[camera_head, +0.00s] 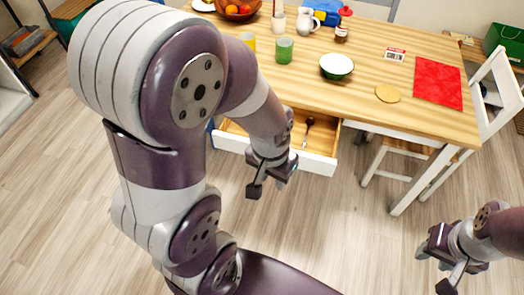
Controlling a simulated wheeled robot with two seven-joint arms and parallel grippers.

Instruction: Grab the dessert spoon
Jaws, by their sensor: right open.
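A spoon (306,132) with a dark brown bowl lies in the open drawer (322,165) under the table's front edge. Its bowl points to the back and its thin handle to the front. My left gripper (268,187) hangs in front of the drawer's left part, to the left of the spoon and apart from it. Its fingers look spread, with nothing seen between them. My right gripper (434,270) is open and empty at the lower right, over the floor, far from the spoon.
The wooden table (420,50) holds a green bowl (336,67), green cup (284,51), white jug (308,22), fruit bowl (238,9), round coaster (388,94) and red cloth (438,88). White chairs (495,95) stand at the right. The floor before the drawer is clear.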

